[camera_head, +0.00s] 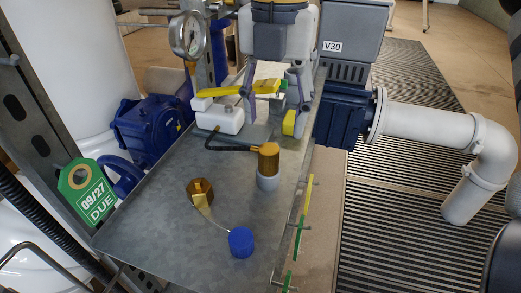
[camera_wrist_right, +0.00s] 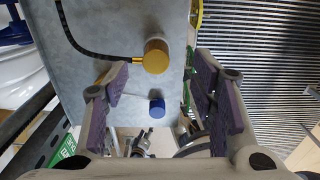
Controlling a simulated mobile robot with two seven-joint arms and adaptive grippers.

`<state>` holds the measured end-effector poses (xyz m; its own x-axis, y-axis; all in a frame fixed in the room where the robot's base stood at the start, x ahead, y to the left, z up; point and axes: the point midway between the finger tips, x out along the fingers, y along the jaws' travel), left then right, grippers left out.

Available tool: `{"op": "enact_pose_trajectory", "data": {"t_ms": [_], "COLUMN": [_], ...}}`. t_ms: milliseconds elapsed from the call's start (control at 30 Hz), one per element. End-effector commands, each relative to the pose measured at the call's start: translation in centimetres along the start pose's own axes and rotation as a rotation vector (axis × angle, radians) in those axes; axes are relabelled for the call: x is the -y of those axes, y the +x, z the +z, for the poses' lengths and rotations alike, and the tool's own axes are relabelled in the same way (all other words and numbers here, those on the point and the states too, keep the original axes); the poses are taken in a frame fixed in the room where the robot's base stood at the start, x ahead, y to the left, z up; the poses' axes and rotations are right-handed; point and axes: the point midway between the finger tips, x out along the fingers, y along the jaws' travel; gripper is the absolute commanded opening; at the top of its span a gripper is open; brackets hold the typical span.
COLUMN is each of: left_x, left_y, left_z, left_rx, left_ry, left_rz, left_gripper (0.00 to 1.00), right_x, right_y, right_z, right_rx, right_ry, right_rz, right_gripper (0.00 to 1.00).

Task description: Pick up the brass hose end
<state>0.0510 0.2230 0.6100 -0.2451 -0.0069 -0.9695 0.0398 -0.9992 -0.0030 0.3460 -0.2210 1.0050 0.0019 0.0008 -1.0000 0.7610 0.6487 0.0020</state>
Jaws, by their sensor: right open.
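The brass hose end (camera_head: 268,157) is a ribbed brass cylinder standing upright on a pale grey collar on the metal shelf, with a black hose running from it to the left. In the right wrist view the hose end (camera_wrist_right: 156,57) shows ahead, between the lines of my fingers. My right gripper (camera_head: 272,105) is open and empty, its fingers on the far side of the hose end in the head view. In the right wrist view the gripper (camera_wrist_right: 164,72) shows purple pads wide apart. My left gripper is not in view.
A brass hex fitting (camera_head: 200,192) is joined by a thin cord to a blue cap (camera_head: 241,242) on the shelf (camera_head: 160,240). A white block (camera_head: 219,117), yellow handle and pressure gauge (camera_head: 187,36) crowd the back. A green tag (camera_head: 86,192) hangs at the left.

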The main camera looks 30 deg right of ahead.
Motion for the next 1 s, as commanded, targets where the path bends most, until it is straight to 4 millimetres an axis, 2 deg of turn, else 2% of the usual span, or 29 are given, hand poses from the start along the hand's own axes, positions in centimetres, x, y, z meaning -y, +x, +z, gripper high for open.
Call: {"op": "enact_pose_trajectory", "data": {"t_ms": [33, 167, 300, 400, 667, 867, 900, 1000], "left_x": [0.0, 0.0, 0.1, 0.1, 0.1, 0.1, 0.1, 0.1], "left_y": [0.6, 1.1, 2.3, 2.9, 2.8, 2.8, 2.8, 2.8], "left_z": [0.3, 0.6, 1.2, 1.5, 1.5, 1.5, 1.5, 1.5], "left_rx": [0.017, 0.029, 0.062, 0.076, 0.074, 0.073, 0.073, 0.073], "left_ry": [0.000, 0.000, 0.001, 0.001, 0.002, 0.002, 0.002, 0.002], "left_rz": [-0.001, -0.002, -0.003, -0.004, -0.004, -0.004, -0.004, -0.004], "left_gripper": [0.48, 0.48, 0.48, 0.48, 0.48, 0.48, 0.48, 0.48], "right_x": [-0.1, -0.1, -0.2, -0.2, -0.2, -0.2, -0.2, -0.2], "right_y": [1.4, 2.8, 5.6, 7.0, 7.0, 7.0, 7.0, 7.0], "right_z": [0.1, -0.2, -1.3, -1.2, -1.2, -1.2, -1.2, -1.2], "right_rx": [-0.007, -0.004, -0.006, -0.004, 0.002, 0.002, 0.002, 0.002], "right_ry": [0.001, -0.002, -0.003, -0.001, 0.000, 0.000, 0.000, 0.000], "right_rz": [-0.007, -0.006, -0.008, -0.006, 0.002, 0.001, 0.001, 0.001], "right_gripper": [0.52, 0.52, 0.52, 0.52, 0.52, 0.09, 0.06, 0.06]}}
